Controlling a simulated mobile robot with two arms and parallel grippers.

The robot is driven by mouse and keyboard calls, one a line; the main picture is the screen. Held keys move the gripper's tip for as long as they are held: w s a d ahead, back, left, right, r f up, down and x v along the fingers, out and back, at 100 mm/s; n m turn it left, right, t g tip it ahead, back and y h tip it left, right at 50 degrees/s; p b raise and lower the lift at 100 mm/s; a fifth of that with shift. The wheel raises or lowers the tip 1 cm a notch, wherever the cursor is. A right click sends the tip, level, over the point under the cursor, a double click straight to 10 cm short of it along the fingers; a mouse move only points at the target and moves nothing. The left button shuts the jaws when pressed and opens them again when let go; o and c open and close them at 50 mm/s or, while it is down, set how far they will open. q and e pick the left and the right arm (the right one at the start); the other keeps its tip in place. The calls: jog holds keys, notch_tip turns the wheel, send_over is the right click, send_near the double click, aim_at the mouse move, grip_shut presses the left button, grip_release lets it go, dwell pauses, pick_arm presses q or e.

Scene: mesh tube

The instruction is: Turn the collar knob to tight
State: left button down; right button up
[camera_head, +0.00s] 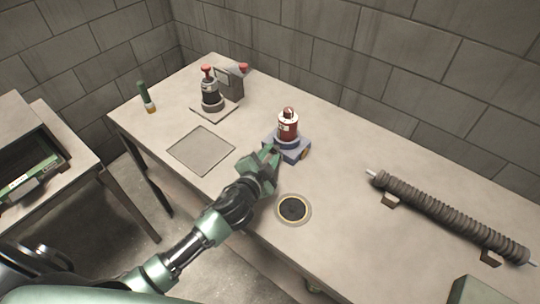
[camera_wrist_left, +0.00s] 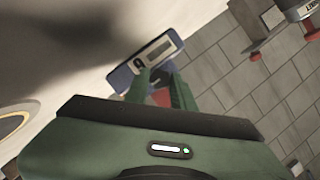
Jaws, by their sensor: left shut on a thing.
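A red cylinder with a white label and cap (camera_head: 288,126) stands upright on a blue base (camera_head: 295,153). The blue base (camera_wrist_left: 129,76), with a grey panel and a dark mark, also shows in the left wrist view. My left gripper (camera_head: 271,154) is at the front left side of this base. In the left wrist view its green fingers (camera_wrist_left: 161,79) are close together at the panel, shut on a small knob that they mostly hide. I take it for the collar knob; its setting cannot be read. Red shows between the fingers. My right gripper is not in view.
A dark device with a red top (camera_head: 210,92) and a grey box stand at the back left. A flat grey plate (camera_head: 201,150), a round black-centred port (camera_head: 293,209) and a long ribbed tube (camera_head: 450,217) are on the table.

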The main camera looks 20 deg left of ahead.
pick_arm(q)
jog(key=c, duration=1.2)
grip_release()
jog(key=v, duration=0.8)
jog(key=shift+b, duration=0.35)
jog(key=shift+w, duration=0.1)
jog(key=shift+f, duration=0.1)
